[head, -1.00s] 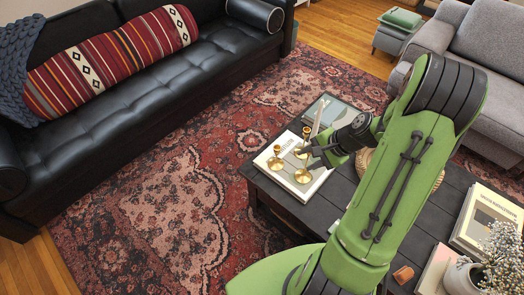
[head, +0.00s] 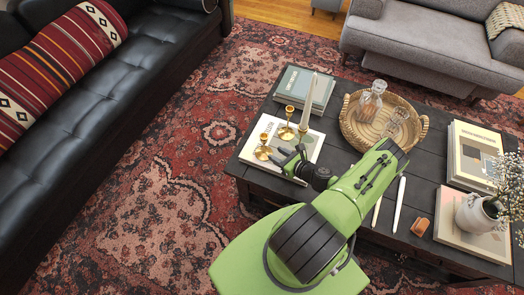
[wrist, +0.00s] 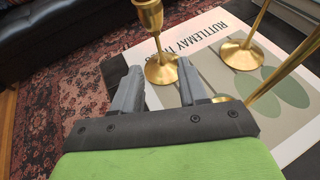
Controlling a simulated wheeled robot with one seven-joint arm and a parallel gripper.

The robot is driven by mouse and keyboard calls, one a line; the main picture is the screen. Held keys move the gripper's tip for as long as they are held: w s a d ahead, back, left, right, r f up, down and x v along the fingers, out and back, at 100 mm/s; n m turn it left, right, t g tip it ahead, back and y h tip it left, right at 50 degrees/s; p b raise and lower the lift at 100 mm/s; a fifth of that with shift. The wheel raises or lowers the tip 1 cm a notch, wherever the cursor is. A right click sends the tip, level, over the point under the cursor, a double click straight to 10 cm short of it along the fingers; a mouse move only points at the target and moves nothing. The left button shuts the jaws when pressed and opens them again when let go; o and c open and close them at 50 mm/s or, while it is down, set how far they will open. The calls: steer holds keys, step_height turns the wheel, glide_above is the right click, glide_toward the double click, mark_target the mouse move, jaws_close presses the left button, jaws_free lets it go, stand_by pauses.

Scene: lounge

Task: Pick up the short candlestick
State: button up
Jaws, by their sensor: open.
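The short candlestick (head: 263,148) is brass and stands upright on the left part of a pale book (head: 308,150) on the dark coffee table. In the wrist view the short candlestick (wrist: 160,68) is just beyond and between my fingertips, its cup rising out of the top of the picture. My gripper (head: 285,156) is open and empty, low over the book, to the right of the short candlestick; its two fingers also show in the wrist view (wrist: 158,72). A taller brass candlestick (head: 287,130) and one with a white candle (head: 308,100) stand close behind.
The other candlesticks stand close to my gripper's right in the wrist view. A woven tray (head: 352,135) with a glass decanter (head: 370,103) is at the table's middle. Books (head: 470,155), a white vase (head: 474,215) and white tapers (head: 399,203) lie right. Rug is open at left.

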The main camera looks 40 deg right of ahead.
mark_target(261, 149)
steer(key=b+x, duration=0.3)
steer(key=x, duration=0.7)
steer(key=shift+w+a+f, duration=0.1)
steer(key=shift+w+f, duration=0.05)
steer(key=shift+f, duration=0.15)
steer(key=shift+r, duration=0.1)
steer(key=shift+c, duration=0.3)
jaws_close()
